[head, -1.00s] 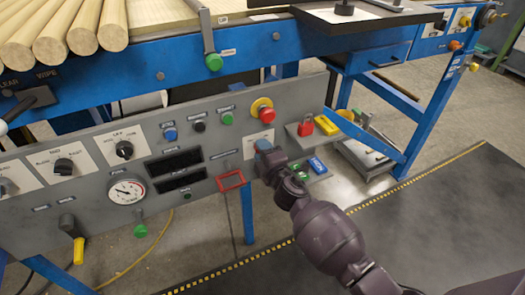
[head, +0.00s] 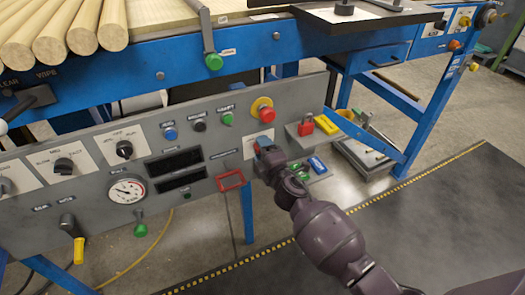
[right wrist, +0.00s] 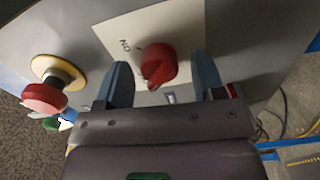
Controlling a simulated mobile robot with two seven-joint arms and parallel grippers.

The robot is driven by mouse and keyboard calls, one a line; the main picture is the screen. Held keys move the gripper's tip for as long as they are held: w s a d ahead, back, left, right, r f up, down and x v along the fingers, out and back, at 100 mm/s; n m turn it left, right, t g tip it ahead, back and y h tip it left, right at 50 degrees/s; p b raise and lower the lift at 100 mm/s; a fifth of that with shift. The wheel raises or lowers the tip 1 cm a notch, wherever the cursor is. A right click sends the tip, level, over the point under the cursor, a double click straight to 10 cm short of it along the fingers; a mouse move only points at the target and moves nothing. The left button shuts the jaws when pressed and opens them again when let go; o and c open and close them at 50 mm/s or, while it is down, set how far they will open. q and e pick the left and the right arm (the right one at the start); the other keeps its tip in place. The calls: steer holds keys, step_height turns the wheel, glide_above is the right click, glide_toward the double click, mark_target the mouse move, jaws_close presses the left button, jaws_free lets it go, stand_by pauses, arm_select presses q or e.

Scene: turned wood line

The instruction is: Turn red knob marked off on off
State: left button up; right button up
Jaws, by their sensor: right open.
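The red knob (right wrist: 158,64) sits on a white label plate (right wrist: 186,25) in the right wrist view. An ON mark shows upside down at its upper left; I see no readable OFF mark, and I cannot tell which mark the knob points to. My right gripper (right wrist: 162,72) is open, its two blue-grey fingers on either side of the knob, with no clear contact. In the head view the right gripper (head: 264,148) is in front of the plate (head: 249,150) and hides the knob. My left gripper is not in view.
A red mushroom button (head: 266,114) on a yellow base is just above the plate; it also shows in the right wrist view (right wrist: 44,97). A red frame (head: 230,181) is to the left.

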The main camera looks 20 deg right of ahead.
arm_select(q)
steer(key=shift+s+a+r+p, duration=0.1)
steer(key=shift+p, duration=0.6)
arm_select(e)
steer(key=s, duration=1)
steer(key=shift+s+d, duration=0.15)
steer(key=shift+s, duration=0.25)
